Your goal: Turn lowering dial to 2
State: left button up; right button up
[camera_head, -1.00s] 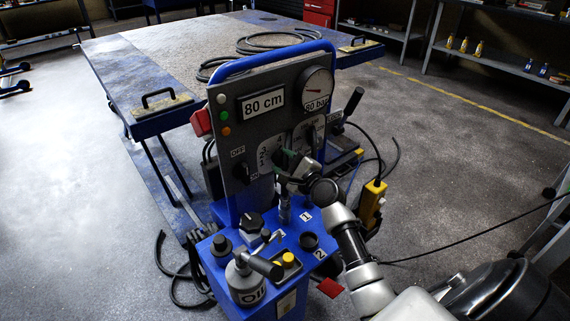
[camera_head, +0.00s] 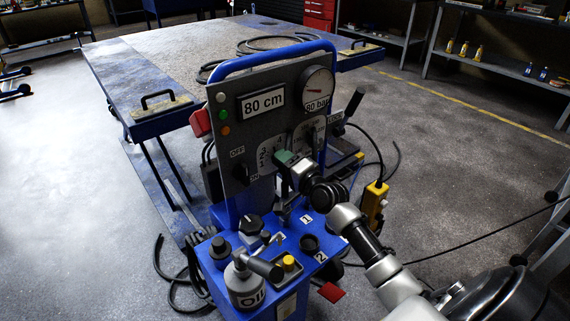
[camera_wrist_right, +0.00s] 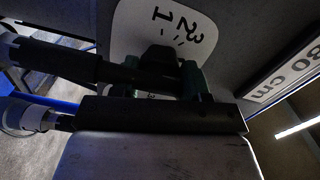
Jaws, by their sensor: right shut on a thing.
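My right gripper (camera_head: 287,161) reaches the front of the grey control panel (camera_head: 240,140). Its dark green fingers are shut on the black lowering dial, which they hide in the head view. The right wrist view shows the black dial (camera_wrist_right: 159,56) between the fingertips (camera_wrist_right: 158,82). The white scale plate (camera_head: 264,156) shows several numbers left of and above the gripper. In the wrist view this plate (camera_wrist_right: 135,28) shows a 1 and other figures beside the dial. I cannot read which number the dial points to. My left gripper is not in view.
The display (camera_head: 263,103) reads 80 cm, and a pressure gauge (camera_head: 318,86) is at its right. An ON/OFF switch (camera_head: 241,172) sits to the left. A blue console (camera_head: 283,287) with knobs and an oil can (camera_head: 244,284) stands below. A yellow hand control (camera_head: 374,203) hangs right.

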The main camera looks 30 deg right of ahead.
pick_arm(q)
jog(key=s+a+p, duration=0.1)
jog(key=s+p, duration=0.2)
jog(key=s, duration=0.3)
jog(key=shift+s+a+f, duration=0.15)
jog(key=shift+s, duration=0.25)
pick_arm(e)
jog(key=shift+f+n, duration=0.2)
jog(key=shift+n, duration=5.8)
jog(key=o, duration=0.9)
jog(key=shift+o, duration=0.2)
pick_arm(q)
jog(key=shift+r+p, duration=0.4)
jog(key=shift+p, duration=0.2)
pick_arm(e)
jog(key=s, duration=1.1)
jog(key=shift+d, duration=0.45)
jog(key=shift+w, duration=0.1)
